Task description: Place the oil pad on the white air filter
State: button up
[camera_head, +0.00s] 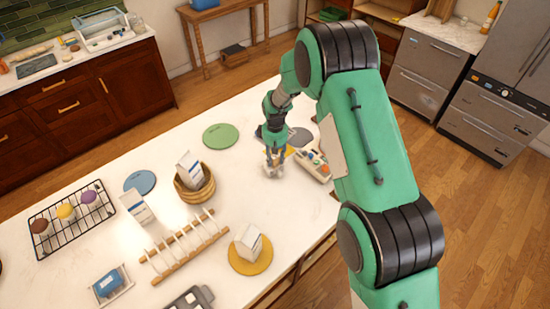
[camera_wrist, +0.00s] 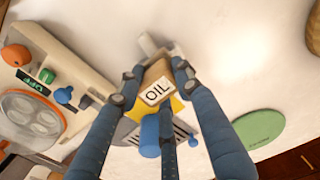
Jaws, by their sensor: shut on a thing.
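My gripper (camera_head: 273,165) is low over the right part of the white counter in the head view. In the wrist view its blue-grey fingers (camera_wrist: 155,82) are closed on the oil pad (camera_wrist: 156,91), a small tan block with a white label reading OIL. A small white piece (camera_wrist: 147,43) shows just beyond the pad, partly hidden by it. I cannot tell whether this is the white air filter, or whether it touches the pad. Under the fingers is a grey slatted part (camera_wrist: 180,133) with a yellow patch and a blue cylinder (camera_wrist: 150,137).
A beige panel with knobs (camera_head: 313,164) stands close right of my gripper. A green disc (camera_head: 221,136) lies to the left. Farther left are a wicker basket (camera_head: 207,189), a wooden rack (camera_head: 160,277), a black wire rack (camera_head: 72,238) and white cartons (camera_head: 137,207).

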aim_at(275, 157)
jog(key=shift+f, duration=0.15)
jog(key=o, duration=1.1)
jog(key=shift+r, duration=0.2)
notch_tip(275, 157, up, 12)
jog(key=shift+b, duration=0.65)
